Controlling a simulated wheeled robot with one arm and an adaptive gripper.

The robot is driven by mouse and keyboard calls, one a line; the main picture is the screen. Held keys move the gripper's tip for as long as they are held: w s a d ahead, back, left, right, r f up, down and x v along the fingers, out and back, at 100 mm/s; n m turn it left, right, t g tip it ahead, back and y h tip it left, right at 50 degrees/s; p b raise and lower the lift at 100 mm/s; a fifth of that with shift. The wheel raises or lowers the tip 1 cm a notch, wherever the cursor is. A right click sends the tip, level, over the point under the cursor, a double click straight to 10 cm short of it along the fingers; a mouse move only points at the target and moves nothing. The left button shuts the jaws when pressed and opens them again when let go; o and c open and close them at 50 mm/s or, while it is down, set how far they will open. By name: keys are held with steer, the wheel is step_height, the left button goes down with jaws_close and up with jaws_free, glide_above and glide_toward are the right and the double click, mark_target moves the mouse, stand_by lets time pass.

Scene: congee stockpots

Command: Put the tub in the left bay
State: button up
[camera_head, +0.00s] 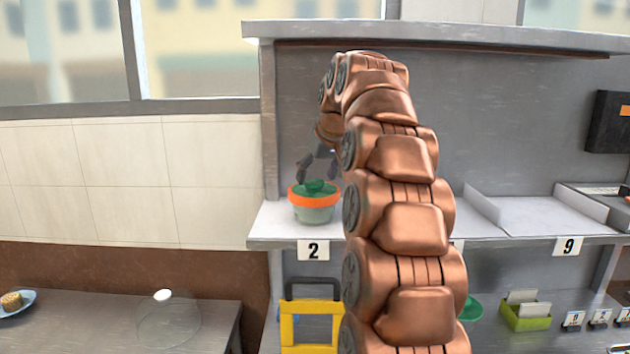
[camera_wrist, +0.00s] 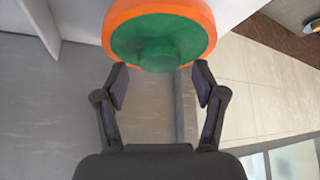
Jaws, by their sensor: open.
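The tub (camera_head: 314,212) is pale green with a broad orange rim and a green lid with a raised knob. It stands upright at the left end of the grey shelf (camera_head: 275,232), above a label reading 2. In the wrist view the lid and orange rim of the tub (camera_wrist: 157,42) show just beyond the fingertips. My gripper (camera_head: 318,166) is open and empty, slightly above the lid, with its fingers (camera_wrist: 160,80) spread to either side of the knob. My arm hides the middle of the shelf.
A glass dome (camera_head: 168,322) is on the lower left counter. A dark box (camera_head: 608,122) hangs at right.

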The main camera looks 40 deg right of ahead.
steer(key=shift+b+v, duration=0.4)
steer(key=shift+v, duration=2.25)
steer(key=shift+p+v, duration=0.9)
steer(key=shift+v, duration=1.5)
steer(key=s+a+f+n+g+y, duration=0.1)
steer(key=s+a+f+g, duration=0.1)
steer(key=s+a+f, duration=0.5)
steer(key=s+a+f+n+g+y, duration=0.1)
steer(key=s+a+f+g, duration=0.1)
steer(key=a+f, duration=0.95)
steer(key=s+a+f+g, duration=0.2)
steer(key=s+a+f, duration=0.2)
steer(key=s+f, duration=0.5)
steer(key=s+a+f+g, duration=0.2)
steer(key=s+a+f, duration=0.2)
steer(key=s+f, duration=0.5)
steer(key=s, duration=0.6)
steer(key=shift+a+h, duration=0.3)
steer(key=shift+s, duration=0.1)
